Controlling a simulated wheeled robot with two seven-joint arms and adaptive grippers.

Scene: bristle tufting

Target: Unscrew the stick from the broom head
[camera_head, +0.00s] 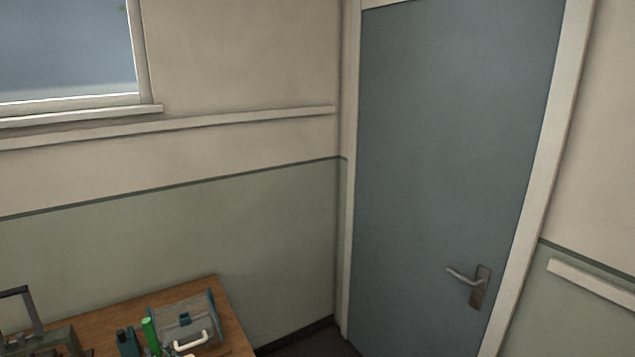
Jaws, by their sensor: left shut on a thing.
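A bright green upright cylinder (150,335) stands out among small items at the bottom edge, over the near part of the wooden table. I cannot tell whether it is the stick. I make out no broom head. I cannot pick out my left gripper for sure among the small dark and white parts at the bottom edge, nor see what its fingers hold. My right gripper is not in view.
The wooden table (205,287) fills the bottom left. It bears a clear-sided device with teal ends (183,304), a white handle (191,341) and a grey apparatus with a dark frame (55,340). A closed blue-grey door (440,150) stands on the right.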

